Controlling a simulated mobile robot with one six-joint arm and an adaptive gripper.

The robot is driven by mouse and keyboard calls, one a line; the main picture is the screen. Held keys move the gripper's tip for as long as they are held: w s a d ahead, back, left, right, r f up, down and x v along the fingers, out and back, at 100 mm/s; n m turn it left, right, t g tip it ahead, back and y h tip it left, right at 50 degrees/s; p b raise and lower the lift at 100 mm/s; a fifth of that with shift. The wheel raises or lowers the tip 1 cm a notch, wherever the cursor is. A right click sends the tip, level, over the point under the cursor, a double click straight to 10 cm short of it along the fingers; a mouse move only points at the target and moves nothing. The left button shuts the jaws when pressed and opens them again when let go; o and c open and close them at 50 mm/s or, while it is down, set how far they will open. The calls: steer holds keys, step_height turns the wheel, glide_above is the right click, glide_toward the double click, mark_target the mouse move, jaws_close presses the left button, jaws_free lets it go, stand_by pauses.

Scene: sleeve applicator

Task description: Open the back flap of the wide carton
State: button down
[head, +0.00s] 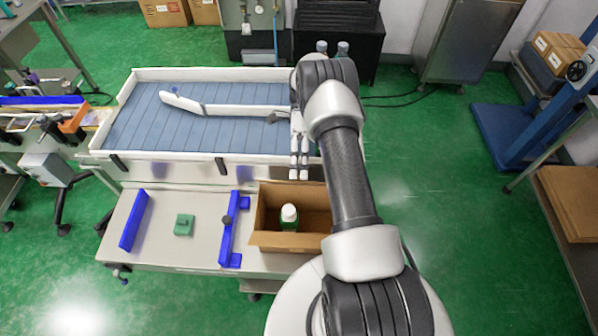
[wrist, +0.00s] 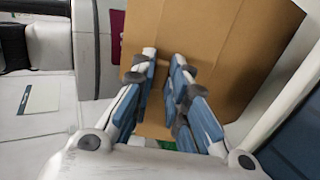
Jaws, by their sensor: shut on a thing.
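The wide carton (head: 262,238) stands open at the top on the right end of the lower bench, with a white-capped green bottle (head: 289,214) inside. Its back flap (head: 283,188) is at the far edge, below my fingertips. My gripper (head: 299,179) reaches down from above and behind this edge. In the wrist view my gripper (wrist: 163,55) has its two fingers close together against brown cardboard (wrist: 220,50). It is shut on the back flap, though the exact contact is hard to see.
Behind the carton is a grey-blue slatted conveyor (head: 145,122) with white side rails and a white diverter arm (head: 235,109). Blue brackets (head: 232,229) stand left of the carton, with a green block (head: 184,225) on the bench.

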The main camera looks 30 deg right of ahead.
stand_by(0.3)
steer(key=c, duration=1.6)
jaws_free()
steer(key=shift+o, duration=0.2)
